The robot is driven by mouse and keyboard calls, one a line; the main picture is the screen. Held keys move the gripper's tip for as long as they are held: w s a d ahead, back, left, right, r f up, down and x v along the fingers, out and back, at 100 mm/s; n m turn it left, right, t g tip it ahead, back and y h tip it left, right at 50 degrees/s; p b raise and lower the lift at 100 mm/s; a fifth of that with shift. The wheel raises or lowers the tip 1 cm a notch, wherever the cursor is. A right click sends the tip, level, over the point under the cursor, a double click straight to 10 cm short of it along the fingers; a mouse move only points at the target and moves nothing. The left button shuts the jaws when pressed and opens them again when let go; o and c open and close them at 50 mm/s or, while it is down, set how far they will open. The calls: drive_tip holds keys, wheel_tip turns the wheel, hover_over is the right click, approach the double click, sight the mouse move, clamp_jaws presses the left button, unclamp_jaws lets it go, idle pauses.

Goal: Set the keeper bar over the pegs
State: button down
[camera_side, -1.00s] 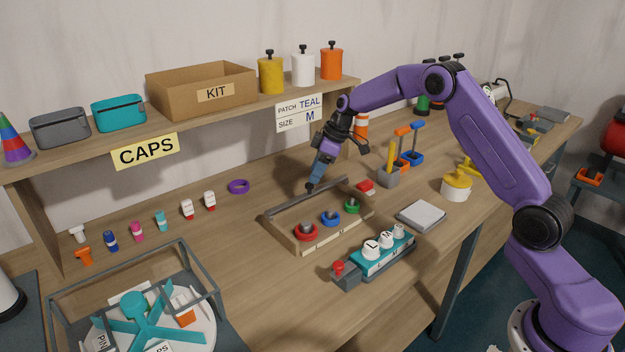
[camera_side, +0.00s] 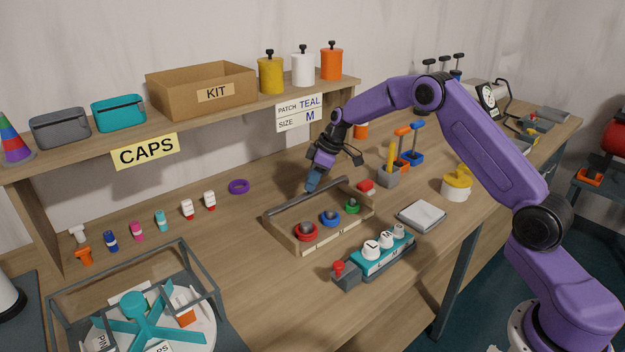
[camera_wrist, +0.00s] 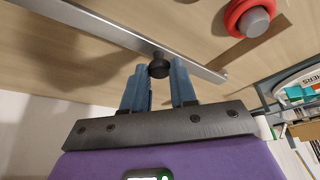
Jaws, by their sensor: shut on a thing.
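In the tray stand pegs with a red ring (camera_side: 306,232), a blue ring (camera_side: 330,218) and a green ring (camera_side: 351,206). The bar is behind the pegs, not over them.
A teal block with white caps (camera_side: 385,250) stands in front of the tray. A purple ring (camera_side: 238,187) lies behind left. The shelf (camera_side: 220,107) runs along the back.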

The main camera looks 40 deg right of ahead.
drive_tip(key=shift+s, duration=4.7)
drive_tip(key=c, duration=0.9)
unclamp_jaws()
drive_tip(key=shift+s+d+r, duration=0.1)
drive_tip(key=shift+d+r, duration=0.05)
drive_tip(key=shift+r, duration=0.35)
drive_tip(key=v, duration=1.6)
drive_tip(key=shift+r, duration=0.15)
